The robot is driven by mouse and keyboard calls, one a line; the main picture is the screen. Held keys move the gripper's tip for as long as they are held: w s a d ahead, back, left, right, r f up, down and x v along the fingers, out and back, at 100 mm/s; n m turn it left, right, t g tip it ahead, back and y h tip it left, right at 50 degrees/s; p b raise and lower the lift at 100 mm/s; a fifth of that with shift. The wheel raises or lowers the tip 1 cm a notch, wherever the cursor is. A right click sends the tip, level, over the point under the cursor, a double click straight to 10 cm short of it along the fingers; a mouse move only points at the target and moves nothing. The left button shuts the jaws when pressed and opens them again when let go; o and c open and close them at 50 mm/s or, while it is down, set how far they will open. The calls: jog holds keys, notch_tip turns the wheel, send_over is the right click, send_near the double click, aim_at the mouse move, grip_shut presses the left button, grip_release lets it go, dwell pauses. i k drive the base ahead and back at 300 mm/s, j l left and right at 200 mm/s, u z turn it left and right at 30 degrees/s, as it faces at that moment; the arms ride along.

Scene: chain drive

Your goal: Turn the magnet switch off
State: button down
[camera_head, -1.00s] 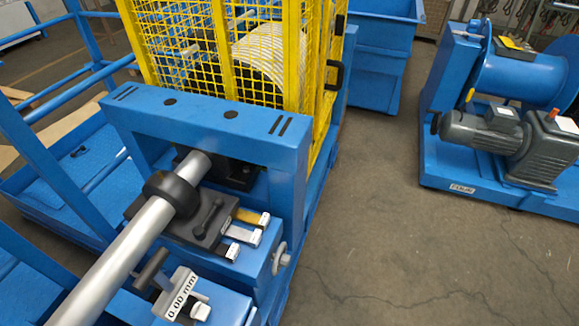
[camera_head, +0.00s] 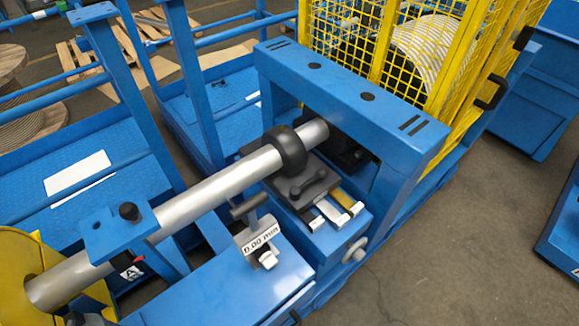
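A dark block (camera_head: 318,192) with a small black lever (camera_head: 309,184) on top sits on the blue machine, beside the silver shaft (camera_head: 215,187). A white display reading 0.00 mm (camera_head: 261,240) stands in front of it, with a dark T-shaped handle (camera_head: 250,206) just behind. I cannot tell for sure which of these parts is the magnet switch, or whether it is on or off. My gripper is not in view.
A blue portal frame (camera_head: 375,110) spans the shaft's far end, with a black ring (camera_head: 287,150) around the shaft. A yellow mesh cage (camera_head: 395,50) stands behind. Blue rails and platforms fill the left. The concrete floor (camera_head: 470,230) at right is clear.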

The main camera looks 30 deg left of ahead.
aim_at(268, 259)
jog(key=u, duration=1.05)
jog(key=k+l+u, duration=0.1)
jog(key=k+l, duration=0.1)
jog(key=k, duration=0.1)
